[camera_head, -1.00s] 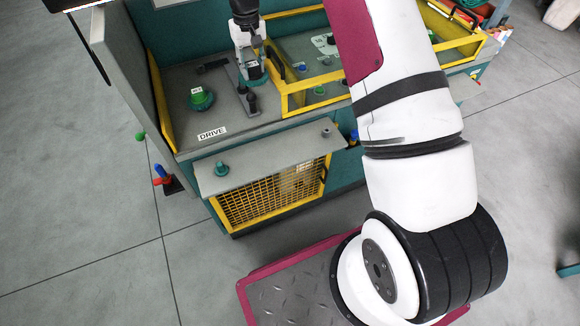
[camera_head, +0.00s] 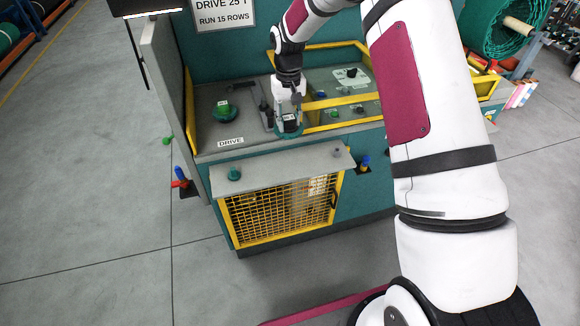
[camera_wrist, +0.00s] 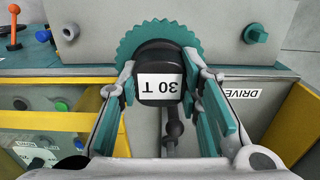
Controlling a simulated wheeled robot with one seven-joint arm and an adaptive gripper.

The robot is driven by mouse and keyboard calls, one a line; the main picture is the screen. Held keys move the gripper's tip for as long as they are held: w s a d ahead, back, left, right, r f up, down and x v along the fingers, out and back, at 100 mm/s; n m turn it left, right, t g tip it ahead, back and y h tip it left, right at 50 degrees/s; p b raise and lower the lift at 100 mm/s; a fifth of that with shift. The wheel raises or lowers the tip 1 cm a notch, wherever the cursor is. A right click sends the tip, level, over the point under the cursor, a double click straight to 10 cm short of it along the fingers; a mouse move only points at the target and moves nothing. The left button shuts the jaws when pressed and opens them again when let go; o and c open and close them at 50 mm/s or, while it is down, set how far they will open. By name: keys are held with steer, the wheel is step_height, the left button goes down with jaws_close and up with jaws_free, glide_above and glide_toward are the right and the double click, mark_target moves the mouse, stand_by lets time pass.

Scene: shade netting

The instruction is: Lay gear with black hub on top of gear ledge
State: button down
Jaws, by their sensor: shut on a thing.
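My gripper (camera_head: 289,122) is shut on the gear with black hub (camera_wrist: 160,82). The hub carries a white "30 T" label, upside down in the wrist view, and sits between the fingers (camera_wrist: 160,95). The gear's teal toothed rim (camera_wrist: 130,48) shows beyond the hub. In the head view the gear (camera_head: 288,132) is at the front edge of the drive deck, behind the gear ledge (camera_head: 275,169). The ledge is a grey shelf on the cabinet front, with a teal knob-like piece (camera_head: 234,174) at left and a small grey peg (camera_head: 338,152) at right. Its middle is bare.
A green-topped piece (camera_head: 222,111) stands on the deck (camera_head: 205,140) by the DRIVE label. Yellow rails (camera_head: 335,100) border the control panel beside my gripper. A yellow mesh guard (camera_head: 280,212) is below the ledge. Blue handles (camera_head: 365,163) stick out at right.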

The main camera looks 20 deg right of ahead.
steer(key=shift+w+f+b, duration=0.15)
steer(key=shift+f+b, duration=0.2)
steer(key=shift+f, duration=0.15)
steer(key=s+f+b, duration=0.3)
steer(key=s+f, duration=0.1)
steer(key=s, duration=0.4)
steer(key=s+f+b, duration=0.4)
steer(key=s+f, duration=0.1)
steer(key=s, duration=0.3)
glide_above(290, 164)
steer(key=shift+s+f+p, duration=0.15)
steer(key=shift+f+p, duration=0.2)
steer(key=shift+f, duration=0.3)
steer(key=shift+w+f, duration=0.2)
steer(key=shift+w, duration=0.05)
step_height(290, 164, down, 2)
steer(key=shift+s+f+p, duration=0.1)
steer(key=shift+p, duration=0.3)
steer(key=shift+f, duration=0.45)
steer(key=shift+f, duration=0.15)
